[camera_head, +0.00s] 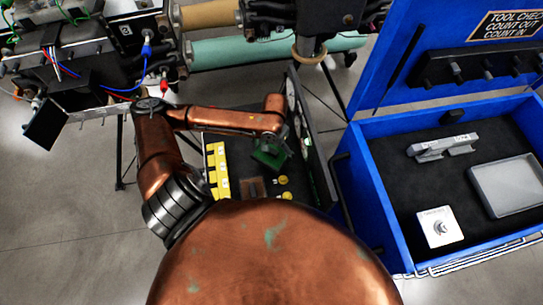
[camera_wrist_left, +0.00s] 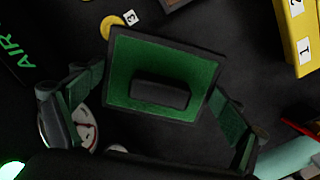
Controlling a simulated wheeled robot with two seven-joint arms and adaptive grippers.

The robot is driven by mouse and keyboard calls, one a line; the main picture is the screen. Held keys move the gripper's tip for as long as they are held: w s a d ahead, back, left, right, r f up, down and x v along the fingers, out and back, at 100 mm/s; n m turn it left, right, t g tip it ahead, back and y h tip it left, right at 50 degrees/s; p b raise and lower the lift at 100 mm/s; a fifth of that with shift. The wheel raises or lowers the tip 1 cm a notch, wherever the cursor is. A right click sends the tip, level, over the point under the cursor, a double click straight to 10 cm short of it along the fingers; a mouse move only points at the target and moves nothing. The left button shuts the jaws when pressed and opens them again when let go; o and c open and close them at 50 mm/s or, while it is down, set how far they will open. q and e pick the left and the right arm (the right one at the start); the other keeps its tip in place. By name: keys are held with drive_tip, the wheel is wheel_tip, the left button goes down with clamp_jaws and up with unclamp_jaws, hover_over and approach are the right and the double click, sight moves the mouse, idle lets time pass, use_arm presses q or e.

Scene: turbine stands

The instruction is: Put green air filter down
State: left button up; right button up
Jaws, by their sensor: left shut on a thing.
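The green air filter (camera_head: 267,159) is a square green piece with a dark frame, seen in the head view below my left gripper (camera_head: 281,141). In the left wrist view the air filter (camera_wrist_left: 188,63) faces the camera, with a black block-like handle across its middle. The fingers of my left gripper (camera_wrist_left: 155,98) stand on either side of it, shut on it. It is over the dark panel or tray (camera_head: 240,145); I cannot tell whether it touches that surface. My right gripper is not in view.
Yellow numbered blocks (camera_head: 217,170), a brown square piece (camera_head: 252,188) and yellow round tags (camera_head: 283,180) lie near the filter. A round gauge (camera_wrist_left: 82,130) is beside the left finger. A blue toolbox (camera_head: 362,190) stands to the right, and turbine equipment (camera_head: 90,65) is at upper left.

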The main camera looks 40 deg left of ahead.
sight(271, 157)
use_arm(q)
drive_tip(key=shift+w+a+f, duration=0.1)
drive_tip(key=shift+w+f, duration=0.1)
drive_tip(key=shift+f, duration=0.05)
drive_tip(key=f, duration=0.1)
drive_tip(key=f+b, duration=0.1)
drive_tip(key=f, duration=0.1)
drive_tip(key=shift+w+a+f, duration=0.15)
drive_tip(key=shift+a+f, duration=0.05)
drive_tip(key=shift+f, duration=0.15)
drive_tip(key=shift+f, duration=0.2)
drive_tip(key=o, duration=1.4)
drive_tip(key=shift+f, duration=0.1)
drive_tip(key=shift+o, duration=0.2)
